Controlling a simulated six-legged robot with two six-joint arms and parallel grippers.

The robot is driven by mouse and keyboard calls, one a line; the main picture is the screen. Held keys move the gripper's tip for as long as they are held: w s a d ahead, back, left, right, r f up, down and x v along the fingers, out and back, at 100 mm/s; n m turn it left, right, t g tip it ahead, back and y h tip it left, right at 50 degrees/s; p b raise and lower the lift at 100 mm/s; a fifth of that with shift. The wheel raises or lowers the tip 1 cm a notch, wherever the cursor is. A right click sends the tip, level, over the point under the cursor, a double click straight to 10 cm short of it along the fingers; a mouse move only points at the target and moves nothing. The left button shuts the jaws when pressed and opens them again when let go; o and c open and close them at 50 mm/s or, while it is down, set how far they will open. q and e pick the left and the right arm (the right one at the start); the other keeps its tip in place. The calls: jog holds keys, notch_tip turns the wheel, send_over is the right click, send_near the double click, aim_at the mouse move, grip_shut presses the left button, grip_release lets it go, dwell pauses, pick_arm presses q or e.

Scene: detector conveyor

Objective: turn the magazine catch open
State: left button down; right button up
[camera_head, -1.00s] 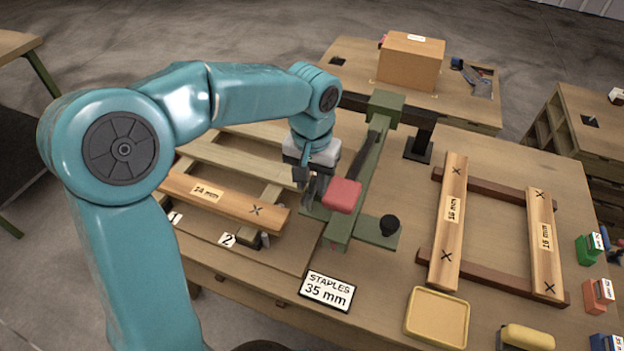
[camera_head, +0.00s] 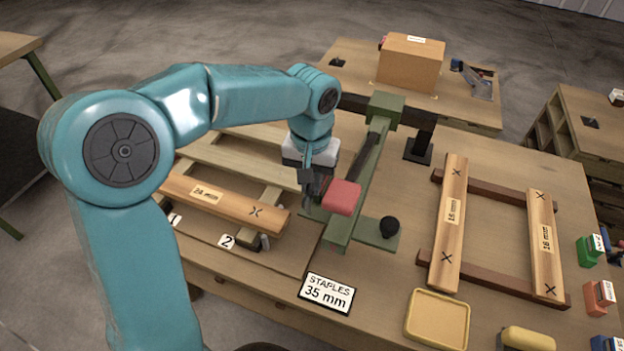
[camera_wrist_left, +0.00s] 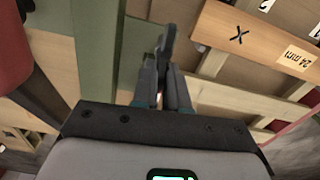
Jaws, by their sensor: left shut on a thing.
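The green stapling machine (camera_head: 357,197) stands on the bench with a red block (camera_head: 342,197) on its near part. A black knob (camera_head: 389,228) sits on its green side plate. My left gripper (camera_head: 313,203) points down just left of the red block. In the left wrist view its two fingers (camera_wrist_left: 162,88) are shut on a small dark grey lever, which looks like the magazine catch (camera_wrist_left: 168,40), beside the green body. The catch is hidden behind the gripper in the head view, so its turn angle cannot be told. My right gripper is not in view.
A pallet with a 24 mm board (camera_head: 222,203) lies to the left, close to the gripper. A wooden frame (camera_head: 452,215) lies to the right. A yellow tray (camera_head: 437,318) and a "STAPLES 35 mm" sign (camera_head: 327,293) stand in front. A cardboard box (camera_head: 410,63) is behind.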

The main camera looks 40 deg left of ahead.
pick_arm(q)
jog(key=n, duration=0.4)
jog(key=shift+s+a, duration=0.25)
jog(key=n, duration=0.3)
jog(key=n+b, duration=0.1)
jog(key=shift+s+a+f+n, duration=0.1)
jog(key=shift+s+a+n, duration=0.15)
jog(key=shift+s+n, duration=0.15)
jog(key=n, duration=0.4)
jog(key=shift+s+b, duration=0.3)
jog(key=shift+b, duration=0.05)
jog(key=shift+s+n, duration=0.15)
jog(key=shift+n, duration=0.85)
jog(key=shift+s+n, duration=0.15)
jog(key=shift+n, duration=0.85)
jog(key=c, duration=1.2)
grip_release()
jog(key=shift+c, duration=0.2)
